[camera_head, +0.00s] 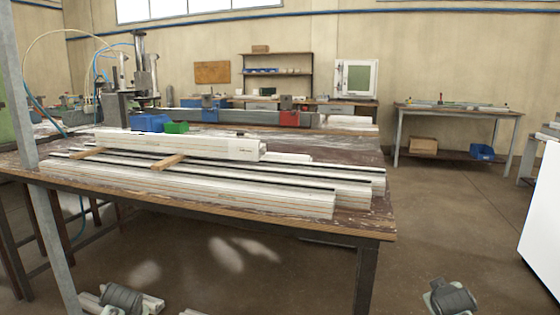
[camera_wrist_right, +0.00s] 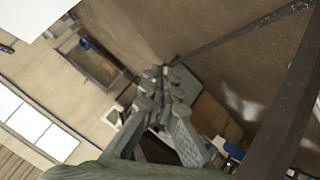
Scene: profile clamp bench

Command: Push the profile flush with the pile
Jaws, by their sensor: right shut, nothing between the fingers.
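A long white profile (camera_head: 190,147) lies on top of the pile, across two wooden strips (camera_head: 168,162). Its right end stops well left of the ends of the lower profiles. The pile of white profiles (camera_head: 250,194) with dark stripes lies along the workbench (camera_head: 376,222). The right ends below are uneven, the front ones stopping left of those behind. I cannot tell which profile the task means. My right gripper (camera_wrist_right: 166,76) is shut and empty in the right wrist view, touching nothing visible; no profile shows clearly there.
A grey post (camera_head: 38,130) rises at the left. Another table (camera_head: 455,111) stands at the back right. Open floor (camera_head: 440,215) lies right of the workbench.

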